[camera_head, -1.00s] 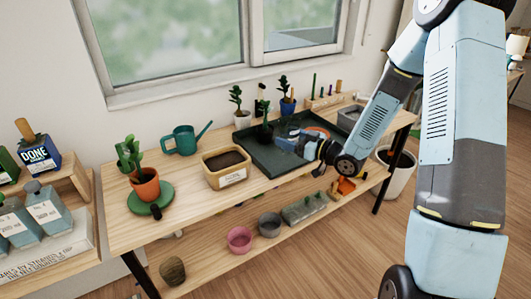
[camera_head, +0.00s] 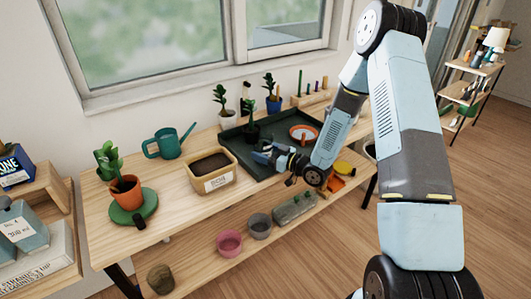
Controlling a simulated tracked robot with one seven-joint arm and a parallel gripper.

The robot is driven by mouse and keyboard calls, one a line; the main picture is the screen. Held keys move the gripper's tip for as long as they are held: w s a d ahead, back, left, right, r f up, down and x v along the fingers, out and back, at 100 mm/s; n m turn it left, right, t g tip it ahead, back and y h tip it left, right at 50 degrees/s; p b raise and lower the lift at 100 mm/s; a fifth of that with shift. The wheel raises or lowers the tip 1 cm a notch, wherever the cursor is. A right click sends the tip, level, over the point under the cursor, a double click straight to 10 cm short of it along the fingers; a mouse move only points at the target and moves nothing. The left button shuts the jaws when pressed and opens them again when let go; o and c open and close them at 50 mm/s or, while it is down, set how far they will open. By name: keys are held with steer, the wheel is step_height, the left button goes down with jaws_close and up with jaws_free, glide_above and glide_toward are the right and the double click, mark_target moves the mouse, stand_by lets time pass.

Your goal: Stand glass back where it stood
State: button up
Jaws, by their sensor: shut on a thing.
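My gripper (camera_head: 264,155) is low over the front left part of the dark green tray (camera_head: 290,155) on the wooden bench. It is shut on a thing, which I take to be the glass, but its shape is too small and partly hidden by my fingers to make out. No other glass can be picked out on the bench. The gripper is just in front of a small plant in a black pot (camera_head: 252,133) in the tray. An orange-rimmed round dish (camera_head: 303,133) lies at the right of the tray.
A tan soil planter (camera_head: 213,180) stands left of the tray, close to my gripper. A teal watering can (camera_head: 168,144) and a terracotta-potted plant (camera_head: 126,191) stand further left. Potted plants (camera_head: 272,103) line the back. The bench front (camera_head: 180,215) is clear.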

steer(key=shift+s+a+f, duration=0.1)
steer(key=shift+a+f, duration=0.1)
steer(key=o, duration=1.2)
steer(key=shift+f, duration=0.1)
steer(key=shift+o, duration=0.2)
